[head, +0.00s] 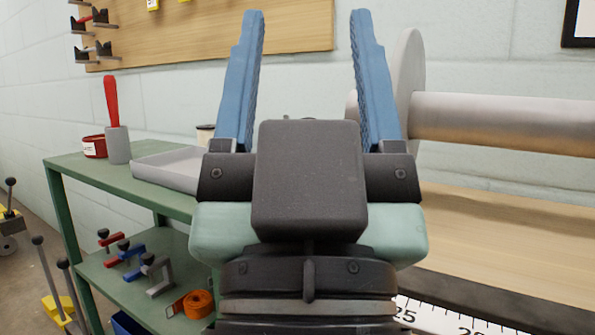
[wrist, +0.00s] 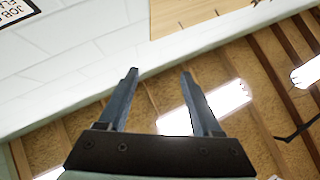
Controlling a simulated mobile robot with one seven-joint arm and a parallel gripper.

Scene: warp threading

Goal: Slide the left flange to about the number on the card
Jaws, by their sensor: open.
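My gripper (head: 306,18) is open and empty, its two blue fingers pointing up in the head view. The left flange (head: 409,75) is a pale grey disc standing upright just right of the right finger, partly hidden by it; I cannot tell whether they touch. A grey beam barrel (head: 500,122) runs right from the flange. A scale strip (head: 450,317) shows at the bottom, with 25 readable. In the wrist view my gripper (wrist: 159,73) is also open, with wall and ceiling beyond. A card corner (wrist: 14,10) shows there, with "JOB" partly readable and no number visible.
A green shelf unit (head: 110,180) stands left, with a grey tray (head: 170,168), a red-handled tool (head: 113,115) and clamps below. A wooden board (head: 210,35) hangs on the wall. A wooden bench surface (head: 500,240) lies under the barrel.

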